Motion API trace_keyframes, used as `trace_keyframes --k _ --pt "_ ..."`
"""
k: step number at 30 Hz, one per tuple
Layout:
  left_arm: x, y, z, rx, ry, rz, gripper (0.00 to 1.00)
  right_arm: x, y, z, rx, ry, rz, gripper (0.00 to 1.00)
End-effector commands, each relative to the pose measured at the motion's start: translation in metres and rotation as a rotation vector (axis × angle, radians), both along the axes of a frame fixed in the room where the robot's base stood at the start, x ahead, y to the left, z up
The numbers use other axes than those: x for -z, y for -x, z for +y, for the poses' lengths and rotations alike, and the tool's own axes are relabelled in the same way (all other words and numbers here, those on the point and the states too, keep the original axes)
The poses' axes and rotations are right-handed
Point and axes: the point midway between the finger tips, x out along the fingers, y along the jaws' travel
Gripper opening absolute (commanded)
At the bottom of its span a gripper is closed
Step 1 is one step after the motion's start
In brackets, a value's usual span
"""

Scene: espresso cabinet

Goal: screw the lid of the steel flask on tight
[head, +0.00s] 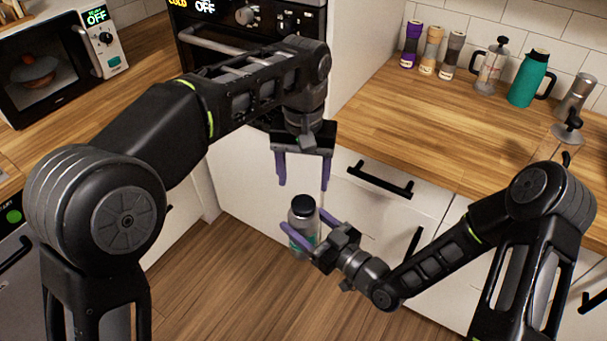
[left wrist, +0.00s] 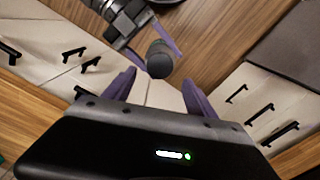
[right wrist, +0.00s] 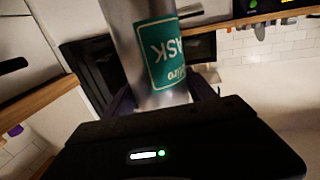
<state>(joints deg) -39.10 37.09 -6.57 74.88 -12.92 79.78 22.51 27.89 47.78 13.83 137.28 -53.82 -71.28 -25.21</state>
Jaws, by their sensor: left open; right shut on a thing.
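The steel flask (head: 301,222) stands roughly upright in mid-air, with its black lid (head: 303,203) on top. My right gripper (head: 298,236) is shut on the flask's body from the right. In the right wrist view the flask's steel wall and green label (right wrist: 162,52) fill the space between the fingers; the lid is out of that view. My left gripper (head: 302,184) is open and empty, pointing down above the lid and apart from it. The left wrist view shows the dark lid (left wrist: 159,60) beyond and between the open fingertips (left wrist: 157,80). How tightly the lid sits cannot be told.
A wooden counter (head: 440,125) over white drawers (head: 375,208) lies behind and right. On it stand several grinders, a glass press (head: 490,68), a green jug (head: 528,80) and a moka pot (head: 574,96). A microwave (head: 60,62) is at left. Open air surrounds the flask above the floor.

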Motion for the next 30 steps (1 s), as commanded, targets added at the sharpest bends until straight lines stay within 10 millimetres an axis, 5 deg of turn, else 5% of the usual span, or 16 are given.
trace_keyframes --k 8,21,30 --pt "0.013 0.0 0.0 0.002 -0.001 0.002 0.65 -0.001 0.0 0.0 -0.001 -0.001 -0.003 0.0" --pt "0.071 0.0 0.0 0.003 -0.001 0.002 0.65 -0.001 0.0 0.0 -0.001 -0.001 -0.003 0.0" --pt "0.081 0.0 0.0 0.003 0.0 0.0 0.65 -0.001 0.0 0.0 -0.001 -0.001 -0.003 0.0"
